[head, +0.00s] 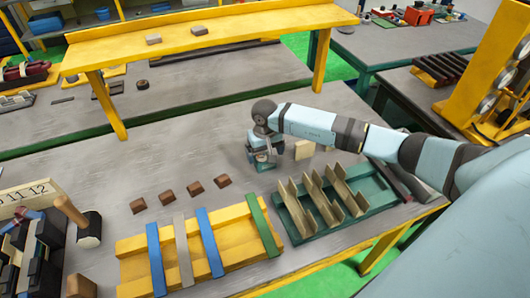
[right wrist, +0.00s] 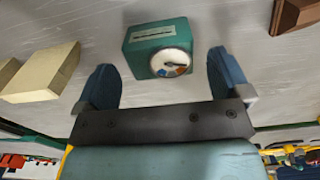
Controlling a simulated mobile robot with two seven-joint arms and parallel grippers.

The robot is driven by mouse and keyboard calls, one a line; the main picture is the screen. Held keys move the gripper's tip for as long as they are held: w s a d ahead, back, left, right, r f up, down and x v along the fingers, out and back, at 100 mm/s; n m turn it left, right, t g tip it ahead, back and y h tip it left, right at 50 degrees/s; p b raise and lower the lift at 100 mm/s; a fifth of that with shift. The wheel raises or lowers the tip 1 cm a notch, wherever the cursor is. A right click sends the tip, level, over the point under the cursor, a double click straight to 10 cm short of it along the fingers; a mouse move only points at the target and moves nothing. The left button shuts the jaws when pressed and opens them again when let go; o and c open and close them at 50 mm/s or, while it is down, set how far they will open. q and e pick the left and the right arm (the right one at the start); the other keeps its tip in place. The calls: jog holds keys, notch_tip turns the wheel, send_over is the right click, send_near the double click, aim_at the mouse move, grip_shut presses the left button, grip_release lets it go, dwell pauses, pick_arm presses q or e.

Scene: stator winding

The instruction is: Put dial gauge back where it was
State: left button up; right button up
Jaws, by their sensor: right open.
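The dial gauge is a teal box with a round white dial on its front (right wrist: 158,48). It stands on the grey bench in the right wrist view, between the two blue fingers of my right gripper (right wrist: 160,72). The fingers are spread, with a gap on each side of the gauge. In the head view my right gripper (head: 261,147) points down over the bench, and the gauge below it is largely hidden. My left gripper is not in view.
A beige block (head: 304,149) stands close to the right of the gripper. Several brown blocks (head: 195,187) lie to the left. A yellow rack with coloured bars (head: 235,238) and a teal tray with upright plates (head: 377,196) are in front. A yellow shelf (head: 200,38) spans behind.

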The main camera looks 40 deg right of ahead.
aim_at(265, 157)
jog(key=shift+r+p, duration=0.3)
jog(key=shift+r, duration=0.05)
jog(key=shift+r+p, duration=0.4)
jog(key=shift+p, duration=0.1)
notch_tip(265, 157, up, 12)
jog(key=b, duration=0.3)
jog(key=shift+f, duration=0.15)
